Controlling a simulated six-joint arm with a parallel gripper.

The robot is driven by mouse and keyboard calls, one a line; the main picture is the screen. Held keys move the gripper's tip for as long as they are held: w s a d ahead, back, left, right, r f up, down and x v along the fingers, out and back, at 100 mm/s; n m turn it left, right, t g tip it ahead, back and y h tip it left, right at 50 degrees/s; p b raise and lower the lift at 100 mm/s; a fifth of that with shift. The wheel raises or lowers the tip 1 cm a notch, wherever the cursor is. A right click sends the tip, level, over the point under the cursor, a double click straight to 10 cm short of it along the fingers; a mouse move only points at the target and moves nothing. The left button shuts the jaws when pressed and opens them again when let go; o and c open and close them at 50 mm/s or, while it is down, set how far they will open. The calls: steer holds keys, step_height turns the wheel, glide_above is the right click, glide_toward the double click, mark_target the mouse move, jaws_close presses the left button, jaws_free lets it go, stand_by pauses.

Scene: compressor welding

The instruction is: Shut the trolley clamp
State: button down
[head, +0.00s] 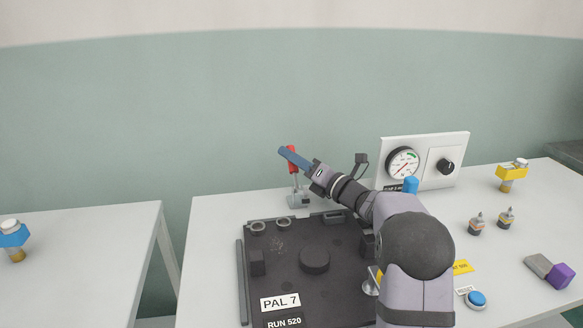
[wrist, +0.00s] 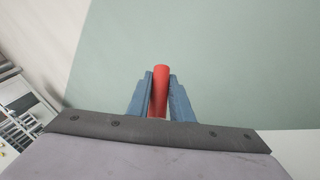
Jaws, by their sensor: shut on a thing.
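The trolley clamp (head: 299,198) stands at the back edge of the dark pallet plate, with a grey metal base. Its red handle (head: 292,164) stands nearly upright. My gripper (head: 288,153) has its blue fingers at the upper part of the handle. In the wrist view the red handle (wrist: 160,85) lies between the two blue fingers of my gripper (wrist: 160,88), which are shut on it. Part of the handle is hidden behind the fingers in the head view.
The dark plate (head: 285,245) carries a round boss and labels PAL 7 and RUN 520. A gauge panel (head: 424,161) stands behind my arm. Small torch-like parts, a blue button (head: 476,299) and a purple-ended block (head: 558,275) lie at right. A second table (head: 80,270) is at left, across a gap.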

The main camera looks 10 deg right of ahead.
steer(key=c, duration=1.6)
jaws_free()
step_height(320, 180, up, 10)
steer(key=shift+r+p, duration=0.1)
steer(key=shift+p, duration=0.7)
